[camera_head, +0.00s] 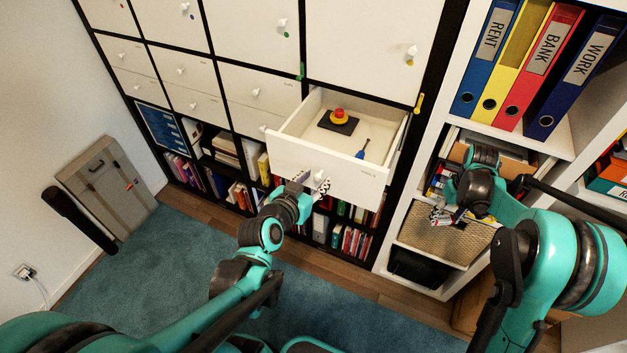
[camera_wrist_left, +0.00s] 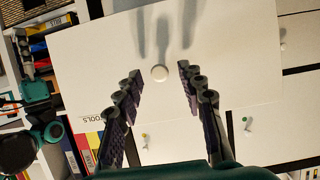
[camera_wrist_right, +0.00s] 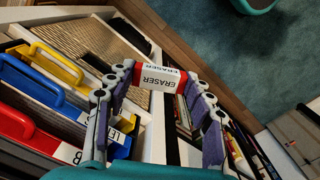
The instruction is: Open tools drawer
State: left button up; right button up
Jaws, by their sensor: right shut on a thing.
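The tools drawer is pulled out of the white cabinet, and its front (camera_head: 345,180) stands well forward. Inside are a red and yellow button on a dark plate (camera_head: 338,121) and a blue screwdriver (camera_head: 363,149). My left gripper (camera_head: 308,184) is open in front of the drawer's round knob (camera_wrist_left: 159,73). In the left wrist view the knob shows between and just beyond the open fingertips (camera_wrist_left: 159,78); contact cannot be told. A TOOLS label (camera_wrist_left: 90,117) is on the drawer front. My right gripper (camera_wrist_right: 160,85) is shut on a red and white eraser (camera_wrist_right: 160,77).
Closed drawers and doors surround the open drawer, with books (camera_head: 355,241) below it. A white shelf at right holds coloured binders (camera_head: 530,70) and a woven box (camera_head: 440,243) near my right arm. A folded grey case (camera_head: 105,190) leans at the left wall. Blue carpet is clear.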

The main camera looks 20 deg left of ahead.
pick_arm(q)
jog(key=v, duration=0.7)
jog(key=shift+s, duration=0.2)
jog(key=shift+r, duration=0.1)
dwell(0.7)
